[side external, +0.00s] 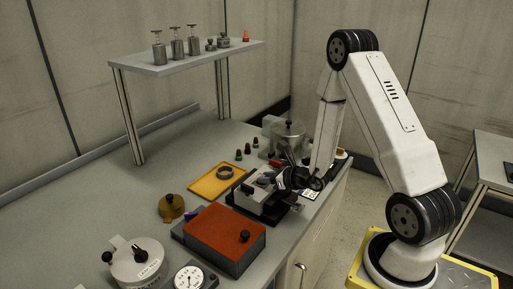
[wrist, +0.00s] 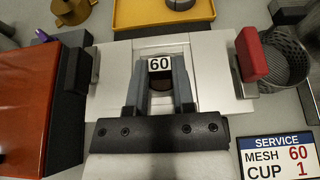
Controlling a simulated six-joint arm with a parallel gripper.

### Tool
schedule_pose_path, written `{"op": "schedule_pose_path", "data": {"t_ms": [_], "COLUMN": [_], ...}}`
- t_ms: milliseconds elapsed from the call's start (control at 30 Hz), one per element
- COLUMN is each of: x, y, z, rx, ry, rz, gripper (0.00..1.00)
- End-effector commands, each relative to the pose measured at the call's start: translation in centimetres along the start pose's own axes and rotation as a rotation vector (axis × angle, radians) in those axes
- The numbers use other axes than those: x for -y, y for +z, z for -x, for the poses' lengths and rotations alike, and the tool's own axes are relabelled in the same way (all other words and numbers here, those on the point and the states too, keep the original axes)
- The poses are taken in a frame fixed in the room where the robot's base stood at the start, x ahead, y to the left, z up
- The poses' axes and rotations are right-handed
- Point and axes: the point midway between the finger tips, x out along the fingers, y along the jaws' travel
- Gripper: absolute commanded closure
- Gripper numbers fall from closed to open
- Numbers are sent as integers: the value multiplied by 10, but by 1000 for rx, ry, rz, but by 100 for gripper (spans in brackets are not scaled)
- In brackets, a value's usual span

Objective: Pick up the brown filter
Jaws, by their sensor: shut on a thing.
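In the side view my gripper (side external: 288,180) is low over the block (side external: 250,200), and the filter cannot be made out. A sign (wrist: 277,158) reads SERVICE, MESH 60, CUP 1.
An orange-red topped box (side external: 225,237) stands left of the block. A red block (wrist: 251,55) and a grey mesh cup (wrist: 286,58) are at its right. A yellow tray (side external: 205,190) and a brass part (side external: 172,207) lie behind. A shelf (side external: 150,69) stands at the back.

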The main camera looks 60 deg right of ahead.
Motion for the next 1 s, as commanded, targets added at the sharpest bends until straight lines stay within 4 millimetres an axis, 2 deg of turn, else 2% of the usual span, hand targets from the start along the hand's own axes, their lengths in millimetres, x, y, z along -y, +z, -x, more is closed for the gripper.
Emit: {"op": "schedule_pose_path", "data": {"t_ms": [367,1000], "x": [0,0], "y": [17,78], "z": [7,32], "rx": [2,3], "ry": [-1,0], "rz": [2,2], "gripper": [100,100]}}
